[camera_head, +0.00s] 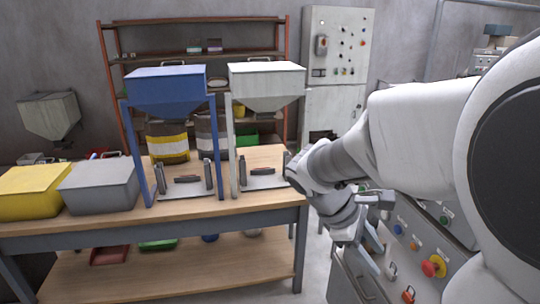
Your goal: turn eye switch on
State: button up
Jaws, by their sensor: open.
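My gripper (370,245) is at the right of the head view, at the end of my white arm. It is open and empty, over the left part of a grey control panel (455,262). The panel carries a red mushroom button on a yellow base (434,266), a blue button (398,229), an orange button (413,245), and red-orange handled switches (407,295) near its lower edge. No label is readable, so I cannot tell which control is the eye switch. My arm and gripper hide part of the panel.
A wooden workbench (262,208) at the left carries a blue hopper (165,92), a white hopper (264,82), a yellow box (38,190) and a grey box (98,186). A tall grey cabinet (336,45) and a red-framed shelf (190,30) stand behind.

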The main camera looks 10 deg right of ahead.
jog(key=w+d+n+t+h+p, duration=0.25)
jog(key=w+n+h+p, duration=0.25)
jog(key=w+n+h, duration=0.85)
jog(key=w+d+y+p, duration=0.1)
jog(key=w+d, duration=0.1)
jog(key=d, duration=0.6)
jog(key=w+d+y+p, duration=0.1)
jog(key=w+d, duration=0.1)
jog(key=d, duration=0.7)
jog(key=shift+w+d+n+y+p, duration=0.25)
jog(key=shift+d+n+y+p, duration=0.1)
jog(key=shift+n, duration=0.1)
jog(key=shift+a+g, duration=0.1)
jog(key=shift+g, duration=0.15)
grip_shut()
